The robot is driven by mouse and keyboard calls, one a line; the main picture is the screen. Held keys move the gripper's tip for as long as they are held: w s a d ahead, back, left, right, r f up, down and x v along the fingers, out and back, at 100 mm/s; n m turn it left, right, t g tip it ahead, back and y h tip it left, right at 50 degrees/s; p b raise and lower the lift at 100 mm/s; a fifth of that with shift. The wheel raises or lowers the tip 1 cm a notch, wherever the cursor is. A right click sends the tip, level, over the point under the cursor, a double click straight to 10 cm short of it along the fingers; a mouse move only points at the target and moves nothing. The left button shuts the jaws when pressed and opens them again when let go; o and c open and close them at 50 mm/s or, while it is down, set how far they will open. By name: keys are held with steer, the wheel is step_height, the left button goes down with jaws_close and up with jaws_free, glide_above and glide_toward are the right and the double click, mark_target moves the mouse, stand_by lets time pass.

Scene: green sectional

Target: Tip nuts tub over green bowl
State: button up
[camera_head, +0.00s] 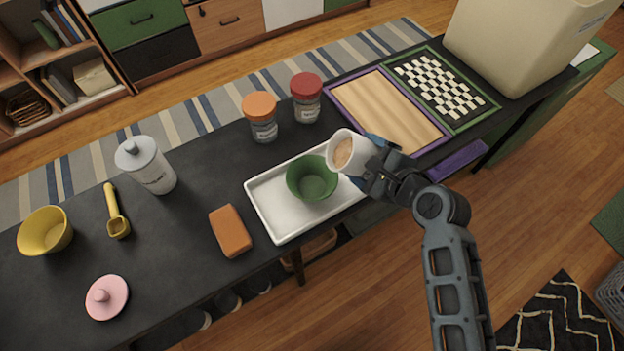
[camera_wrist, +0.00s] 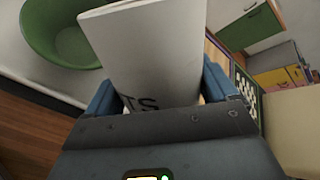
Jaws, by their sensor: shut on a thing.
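A white nuts tub (camera_head: 358,163) is held by my gripper (camera_head: 377,158) at the right end of the white tray. The tub is tilted, its mouth turned left toward the green bowl, and light brown contents show inside it. The green bowl (camera_head: 312,180) stands upright on the white tray (camera_head: 270,215); its visible inside looks empty. In the wrist view the tub (camera_wrist: 150,50) fills the space between the blue fingers of my gripper (camera_wrist: 158,95), with the letters "TS" on its side. The green bowl (camera_wrist: 62,30) lies to the left there.
Two jars, orange-lidded (camera_head: 261,117) and red-lidded (camera_head: 306,98), stand behind the tray. An orange block (camera_head: 230,231), white bottle (camera_head: 147,165), yellow scoop (camera_head: 117,215), yellow bowl (camera_head: 45,232) and pink lid (camera_head: 107,298) are left. A wooden board (camera_head: 388,110) and large cream bin (camera_head: 525,40) are right.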

mark_target(369, 151)
steer(key=shift+r, duration=0.15)
steer(key=shift+r+n, duration=0.2)
steer(key=shift+n, duration=0.1)
steer(key=shift+r+n+h, duration=0.4)
steer(key=shift+r+h, duration=0.2)
steer(key=shift+h, duration=0.2)
stand_by(1.9)
steer(key=shift+a+r+n+h, duration=0.25)
steer(key=shift+r+n+h, duration=0.55)
steer(key=shift+r+h, duration=0.3)
stand_by(3.8)
